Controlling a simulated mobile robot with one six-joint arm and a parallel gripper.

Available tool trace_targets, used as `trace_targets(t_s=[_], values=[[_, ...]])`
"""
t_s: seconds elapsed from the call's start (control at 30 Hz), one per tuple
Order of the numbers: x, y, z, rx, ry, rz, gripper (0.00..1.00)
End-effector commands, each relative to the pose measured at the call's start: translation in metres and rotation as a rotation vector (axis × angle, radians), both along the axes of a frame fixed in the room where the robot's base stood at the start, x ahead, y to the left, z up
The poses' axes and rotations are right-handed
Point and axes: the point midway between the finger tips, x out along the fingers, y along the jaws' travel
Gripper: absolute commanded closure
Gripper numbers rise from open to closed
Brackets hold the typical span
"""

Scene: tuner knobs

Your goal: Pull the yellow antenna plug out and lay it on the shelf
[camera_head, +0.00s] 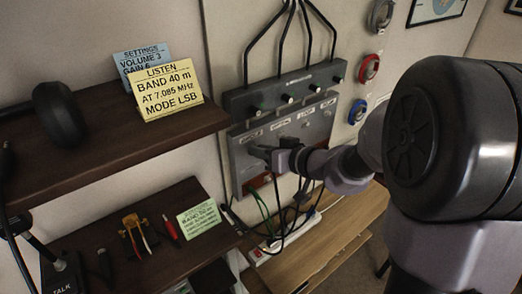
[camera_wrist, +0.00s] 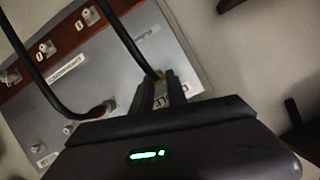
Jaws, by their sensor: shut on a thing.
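My gripper (camera_head: 264,152) is at the front of the grey antenna panel (camera_head: 312,131), near its left side. In the wrist view the two narrow fingers (camera_wrist: 165,92) are close together, shut on the yellow plug (camera_wrist: 157,77). Only a small yellow part of the plug shows, with a black cable running up from it. The fingers hide the rest, so I cannot tell whether it is still seated in a socket. In the head view my gripper hides the plug. Two dark shelves are at the left, an upper one (camera_head: 120,150) and a lower one (camera_head: 90,240).
A second black cable ends in a red plug (camera_wrist: 102,109) beside my fingers. The upper shelf holds black headphones (camera_head: 58,112) and a yellow card (camera_head: 165,90). The lower shelf holds a green card (camera_head: 199,219), tools and a microphone base. Cables hang below the panel near a power strip (camera_head: 285,241).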

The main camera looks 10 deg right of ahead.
Motion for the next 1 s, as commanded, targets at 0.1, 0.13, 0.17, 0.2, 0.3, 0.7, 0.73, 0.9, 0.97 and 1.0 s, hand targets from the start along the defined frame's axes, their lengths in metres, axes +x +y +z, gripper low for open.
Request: trace_targets(t_s=[0.1,0.13,0.17,0.2,0.3,0.7,0.73,0.9,0.97,1.0], values=[[-0.003,-0.002,-0.001,0.002,-0.001,-0.001,1.00],[-0.004,-0.002,-0.001,0.002,-0.001,-0.001,1.00],[-0.006,-0.003,-0.001,0.002,-0.001,-0.001,1.00],[-0.007,-0.003,-0.001,0.001,-0.003,-0.001,1.00],[-0.011,-0.005,-0.001,0.000,-0.002,-0.001,1.00],[-0.027,-0.012,-0.001,0.000,-0.002,-0.001,1.00],[-0.028,-0.012,-0.001,0.000,-0.002,-0.001,1.00],[-0.035,-0.015,-0.001,0.000,-0.002,-0.001,1.00],[-0.036,-0.015,-0.001,0.000,-0.001,-0.001,1.00],[-0.037,-0.016,-0.001,0.001,0.000,-0.002,1.00]])
